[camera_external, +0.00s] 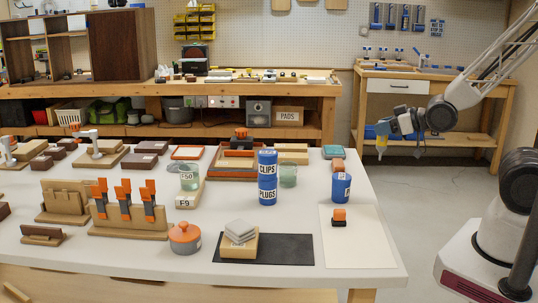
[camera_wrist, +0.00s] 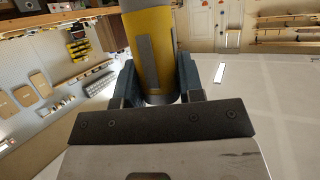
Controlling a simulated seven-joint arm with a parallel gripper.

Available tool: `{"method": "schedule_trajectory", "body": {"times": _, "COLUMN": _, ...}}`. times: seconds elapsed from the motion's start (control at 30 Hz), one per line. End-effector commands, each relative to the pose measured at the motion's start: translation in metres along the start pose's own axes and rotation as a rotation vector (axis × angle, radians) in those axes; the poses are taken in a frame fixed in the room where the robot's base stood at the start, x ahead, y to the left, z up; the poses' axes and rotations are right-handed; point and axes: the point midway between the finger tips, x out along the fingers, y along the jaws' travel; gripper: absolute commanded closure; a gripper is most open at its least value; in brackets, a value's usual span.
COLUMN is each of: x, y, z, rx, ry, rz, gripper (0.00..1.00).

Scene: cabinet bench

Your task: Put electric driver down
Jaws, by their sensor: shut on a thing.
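My gripper (camera_external: 385,129) is raised at the right, beyond the white table's right edge. It is shut on a yellow cylindrical body with grey strips, apparently the electric driver (camera_external: 381,143). In the external view the driver hangs pointing down, small and partly covered by the fingers. In the wrist view the driver's yellow barrel (camera_wrist: 152,40) sits between the two blue-grey fingers of my gripper (camera_wrist: 158,82), and its upper end is cut off by the frame. The driver is in the air, clear of the table.
The white table (camera_external: 300,215) holds a pale mat (camera_external: 358,248) with an orange-and-black item (camera_external: 339,217), stacked blue tins (camera_external: 267,178), another blue tin (camera_external: 341,187) and a dark mat (camera_external: 290,249). Wooden holders crowd its left. A wooden bench (camera_external: 438,77) stands behind at right.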

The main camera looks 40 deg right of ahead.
Motion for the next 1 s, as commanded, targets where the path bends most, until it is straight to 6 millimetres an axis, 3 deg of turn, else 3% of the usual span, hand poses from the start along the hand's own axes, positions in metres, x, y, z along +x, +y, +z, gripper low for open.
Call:
{"method": "schedule_trajectory", "body": {"times": 0.3, "x": -0.015, "y": 0.000, "z": -0.040, "rx": -0.001, "ry": 0.002, "rz": -0.001, "gripper": 0.96}}
{"method": "schedule_trajectory", "body": {"times": 0.77, "x": 0.011, "y": -0.015, "z": -0.067, "rx": -0.026, "ry": 0.000, "rz": -0.062, "gripper": 0.96}}
{"method": "schedule_trajectory", "body": {"times": 1.0, "x": 0.035, "y": -0.030, "z": -0.094, "rx": -0.051, "ry": 0.001, "rz": -0.122, "gripper": 0.96}}
